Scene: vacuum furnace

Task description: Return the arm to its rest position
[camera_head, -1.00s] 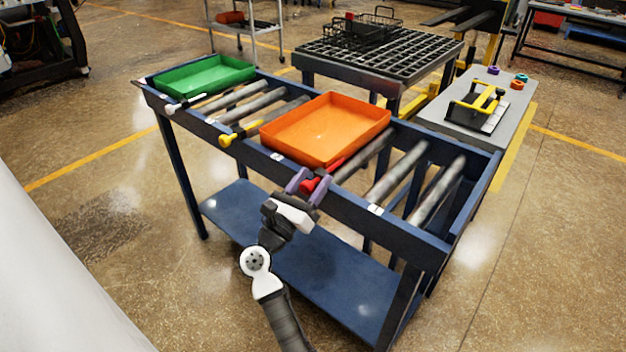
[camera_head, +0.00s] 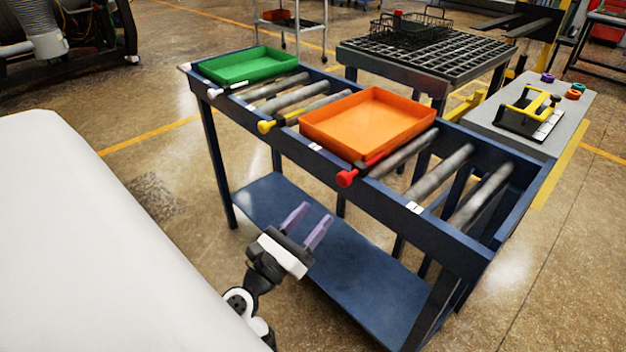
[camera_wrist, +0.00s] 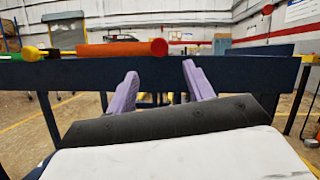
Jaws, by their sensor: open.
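My gripper (camera_head: 311,224) is open and empty, with two purple fingers apart. In the head view it is in front of the blue roller stand (camera_head: 385,205), lower than its top rail and clear of the red-ended handle (camera_head: 347,178). In the wrist view the fingers (camera_wrist: 160,82) point at the stand's dark blue side rail (camera_wrist: 220,72). The red handle end (camera_wrist: 158,47) shows just above that rail. My arm is bent low at the bottom of the head view, and much of it is out of frame.
An orange tray (camera_head: 368,125) and a green tray (camera_head: 249,66) sit on the rollers. A yellow-ended handle (camera_head: 265,127) sticks out at the front rail. The stand's lower shelf (camera_head: 345,285) is bare. A black grid-top table (camera_head: 425,52) stands behind. Floor at left is open.

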